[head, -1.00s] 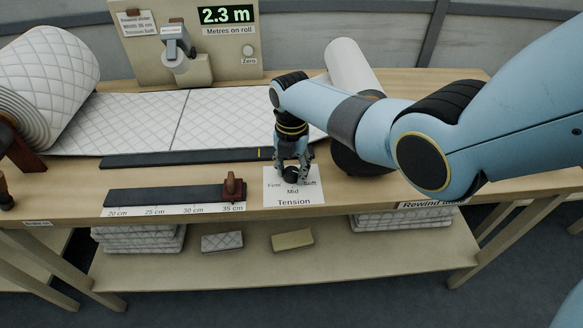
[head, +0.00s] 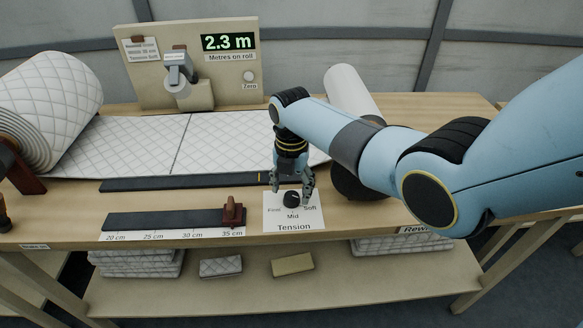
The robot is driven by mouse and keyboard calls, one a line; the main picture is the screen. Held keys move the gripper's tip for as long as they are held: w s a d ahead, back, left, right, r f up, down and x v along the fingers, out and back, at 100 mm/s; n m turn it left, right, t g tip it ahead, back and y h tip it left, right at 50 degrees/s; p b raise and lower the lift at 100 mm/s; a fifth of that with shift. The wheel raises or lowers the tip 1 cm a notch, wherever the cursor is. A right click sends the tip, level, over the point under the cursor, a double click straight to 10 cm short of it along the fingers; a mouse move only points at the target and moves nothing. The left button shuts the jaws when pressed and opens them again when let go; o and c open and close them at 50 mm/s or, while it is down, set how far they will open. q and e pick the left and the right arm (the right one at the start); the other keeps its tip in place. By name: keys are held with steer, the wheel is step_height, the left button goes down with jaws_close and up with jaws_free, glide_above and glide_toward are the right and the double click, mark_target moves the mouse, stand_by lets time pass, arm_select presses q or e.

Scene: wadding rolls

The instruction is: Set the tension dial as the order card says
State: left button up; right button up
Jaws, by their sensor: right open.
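The tension dial is a small dark knob (head: 291,198) on a white plate (head: 293,222) marked "Firm", "Mid", "Soft" and "Tension". Its pointer is too small to read. My right gripper (head: 292,189) points down, open, its fingers just above and around the back of the knob; I cannot tell if they touch it. The order card (head: 142,50) is pinned on the upright board at the back left; its bottom line appears to read "Tension Soft". My left gripper is not in view.
A quilted wadding roll (head: 45,105) unrolls across the table behind a dark slotted bar (head: 185,183). A ruler strip with a red-brown stop (head: 233,211) lies left of the dial. The display (head: 228,42) reads 2.3 m. A white roll (head: 350,92) stands behind my right arm.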

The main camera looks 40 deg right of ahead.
mark_target(292, 195)
step_height(292, 195, up, 10)
stand_by(0.3)
steer(key=shift+f, duration=0.1)
